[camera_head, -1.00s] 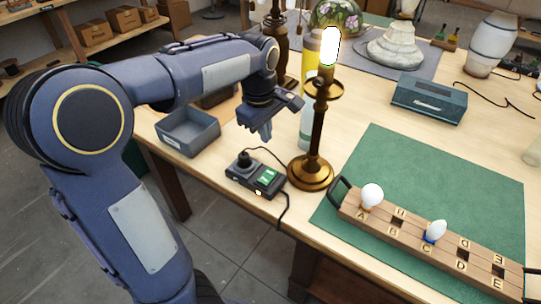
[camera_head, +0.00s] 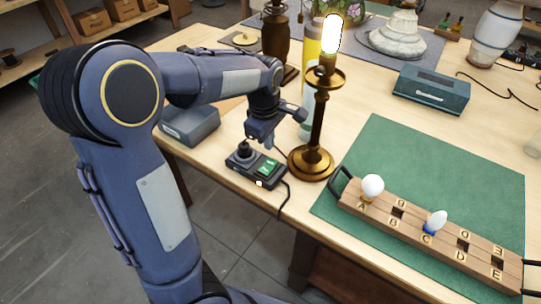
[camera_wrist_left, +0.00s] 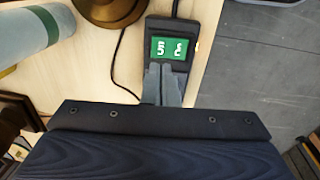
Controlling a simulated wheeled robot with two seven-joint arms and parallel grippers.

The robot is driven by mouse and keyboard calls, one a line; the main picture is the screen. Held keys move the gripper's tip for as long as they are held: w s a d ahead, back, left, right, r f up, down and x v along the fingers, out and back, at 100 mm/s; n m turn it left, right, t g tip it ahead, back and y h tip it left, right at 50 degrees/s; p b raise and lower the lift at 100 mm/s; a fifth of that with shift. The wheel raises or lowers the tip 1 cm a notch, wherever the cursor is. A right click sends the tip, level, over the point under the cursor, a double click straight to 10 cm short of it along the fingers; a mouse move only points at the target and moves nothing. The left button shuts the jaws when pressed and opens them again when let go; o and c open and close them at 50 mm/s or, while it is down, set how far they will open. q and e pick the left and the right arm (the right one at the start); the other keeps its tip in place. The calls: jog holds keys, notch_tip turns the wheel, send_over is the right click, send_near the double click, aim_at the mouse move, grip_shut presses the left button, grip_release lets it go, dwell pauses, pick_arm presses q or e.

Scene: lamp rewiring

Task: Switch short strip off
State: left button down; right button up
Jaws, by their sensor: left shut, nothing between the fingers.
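The short strip (camera_head: 270,169) is a small dark box with a green display, lying near the table's front edge. A black plug stands at its left end, and a small light spot shows on its front side. The strip (camera_wrist_left: 158,28) also shows in the left wrist view, its green panel just beyond my fingertips. My left gripper (camera_head: 267,145) is shut and empty, pointing down over the strip's back side. In the wrist view its fingers (camera_wrist_left: 165,68) overlap the strip below the panel; I cannot tell whether they touch it. My right gripper is out of view.
A brass lamp (camera_head: 317,120) with a glowing bulb (camera_head: 333,36) stands close right of the strip. A wooden bulb rack (camera_head: 395,226) sits on a green mat (camera_head: 440,165). A dark cord runs off the strip's right end.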

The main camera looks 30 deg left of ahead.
aim_at(271, 163)
pick_arm(q)
jog(key=f, duration=0.7)
jog(key=shift+w, duration=0.4)
